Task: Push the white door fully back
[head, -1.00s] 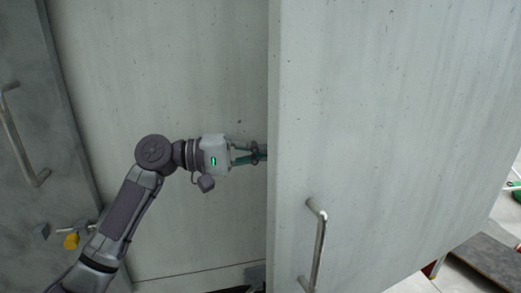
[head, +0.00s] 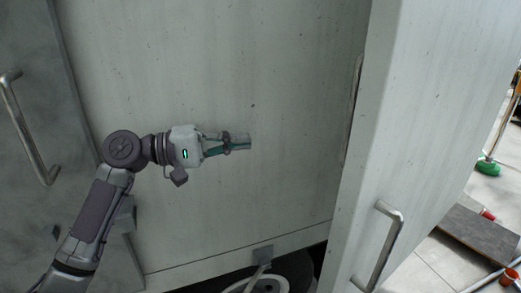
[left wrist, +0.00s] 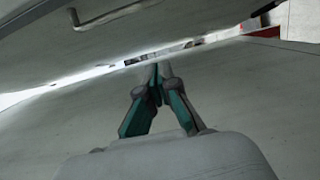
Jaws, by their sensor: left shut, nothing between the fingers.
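The white door (head: 430,120) stands swung out at the right of the head view. Its metal bar handle (head: 382,245) is low on its face. My left gripper (head: 248,141) is shut and empty, in front of a pale panel (head: 200,60), with a wide gap between its tips and the door's edge. In the left wrist view the fingers of my left gripper (left wrist: 157,72) are together, and a metal handle (left wrist: 120,16) shows on a tilted surface above them. My right gripper is not in view.
A grey door (head: 30,190) with a bar handle (head: 28,125) is at the left. A dark recess with a pale round rim (head: 268,283) is at bottom middle. Beyond the white door are a dark board (head: 480,235), red cylinders (head: 488,215) and a green-footed post (head: 487,168) on pale floor.

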